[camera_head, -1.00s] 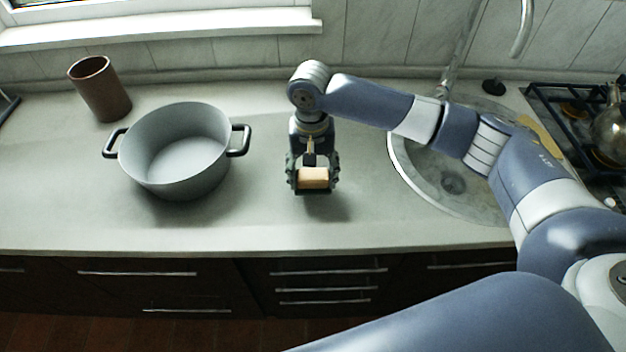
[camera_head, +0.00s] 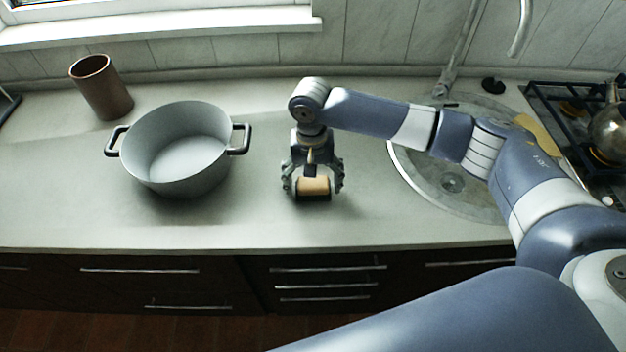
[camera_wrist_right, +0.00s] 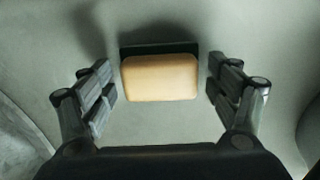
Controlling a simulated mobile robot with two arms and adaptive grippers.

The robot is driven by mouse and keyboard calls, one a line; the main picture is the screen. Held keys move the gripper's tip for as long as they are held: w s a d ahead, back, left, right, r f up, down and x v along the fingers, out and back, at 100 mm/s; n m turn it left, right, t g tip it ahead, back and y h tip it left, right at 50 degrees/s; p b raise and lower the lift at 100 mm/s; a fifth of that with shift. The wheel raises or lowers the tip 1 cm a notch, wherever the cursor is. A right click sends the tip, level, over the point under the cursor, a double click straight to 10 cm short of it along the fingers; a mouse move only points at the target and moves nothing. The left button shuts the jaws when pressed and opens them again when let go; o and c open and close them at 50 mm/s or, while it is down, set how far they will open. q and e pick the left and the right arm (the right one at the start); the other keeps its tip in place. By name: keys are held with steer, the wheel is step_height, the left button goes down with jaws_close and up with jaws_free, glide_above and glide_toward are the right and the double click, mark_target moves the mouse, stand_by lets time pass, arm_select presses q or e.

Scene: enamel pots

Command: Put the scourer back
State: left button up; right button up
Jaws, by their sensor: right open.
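The scourer (camera_head: 314,187) is a small block with a tan upper part and a dark layer under it. It rests on the worktop to the right of the grey pot. In the right wrist view the scourer (camera_wrist_right: 160,78) lies between the fingers, with a gap on each side. My right gripper (camera_head: 313,188) is open around it, pointing down; its fingers also show in the right wrist view (camera_wrist_right: 161,92). My left gripper is not in view.
A grey pot (camera_head: 175,150) with two black handles stands left of my right gripper. A brown cup (camera_head: 103,90) stands at the back left. The round sink (camera_head: 415,180) is to the right, partly behind my right arm. A kettle (camera_head: 609,130) stands on the hob at far right.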

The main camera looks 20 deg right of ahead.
mark_target(312, 180)
step_height(312, 180, up, 12)
steer(key=b, duration=0.2)
steer(key=shift+w+r, duration=0.15)
